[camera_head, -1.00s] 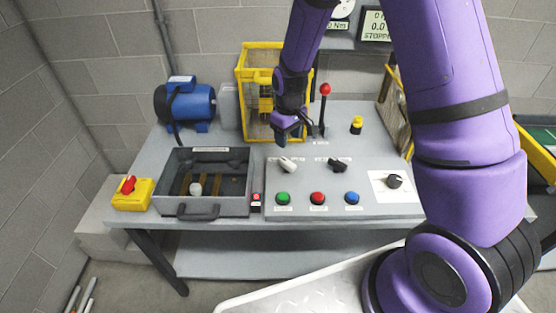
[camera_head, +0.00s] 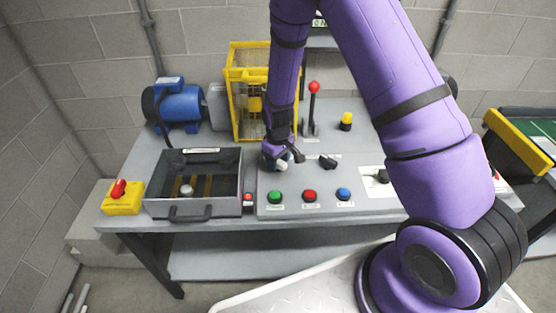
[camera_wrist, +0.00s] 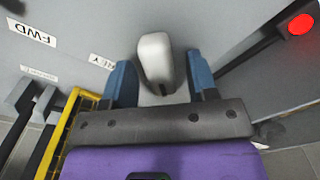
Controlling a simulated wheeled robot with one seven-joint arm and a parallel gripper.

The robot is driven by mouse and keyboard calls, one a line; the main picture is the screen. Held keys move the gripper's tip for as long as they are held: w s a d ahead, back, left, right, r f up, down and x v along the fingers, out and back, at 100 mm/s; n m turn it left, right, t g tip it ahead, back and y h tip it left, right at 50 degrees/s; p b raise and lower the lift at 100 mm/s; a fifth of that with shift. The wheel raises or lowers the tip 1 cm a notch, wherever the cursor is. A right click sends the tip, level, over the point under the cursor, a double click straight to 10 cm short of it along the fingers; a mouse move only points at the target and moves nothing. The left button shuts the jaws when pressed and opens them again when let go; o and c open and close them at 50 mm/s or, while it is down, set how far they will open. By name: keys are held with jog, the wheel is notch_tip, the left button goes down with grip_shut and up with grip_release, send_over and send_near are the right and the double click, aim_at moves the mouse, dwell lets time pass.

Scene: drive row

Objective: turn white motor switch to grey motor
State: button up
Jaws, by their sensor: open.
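The white switch (camera_wrist: 157,58) is a rounded lever on the grey control panel (camera_head: 300,187). In the wrist view it stands between the two blue fingers of my gripper (camera_wrist: 158,66), with a visible gap on each side. In the head view my gripper (camera_head: 276,160) is down at the panel and covers most of the switch. My gripper is open and holds nothing. A label ending in "EY" (camera_wrist: 101,61) lies left of the switch in the wrist view, its start hard to read. A blue motor (camera_head: 183,103) stands at the back left of the bench.
A black switch (camera_head: 328,162) is right of my gripper. Green (camera_head: 275,196), red (camera_head: 309,195) and blue (camera_head: 343,194) buttons line the panel's front. A yellow cage (camera_head: 248,100) and a red-knobbed lever (camera_head: 314,88) stand behind. An open tray (camera_head: 172,209) is at left.

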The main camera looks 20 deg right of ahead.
jog(key=shift+c, duration=0.2)
jog(key=c, duration=0.9)
jog(key=shift+m, duration=0.3)
jog(key=m, duration=0.3)
jog(key=shift+m, duration=0.3)
jog(key=m, duration=0.4)
jog(key=shift+m, duration=0.3)
jog(key=m, duration=0.4)
jog(key=shift+m, duration=2.5)
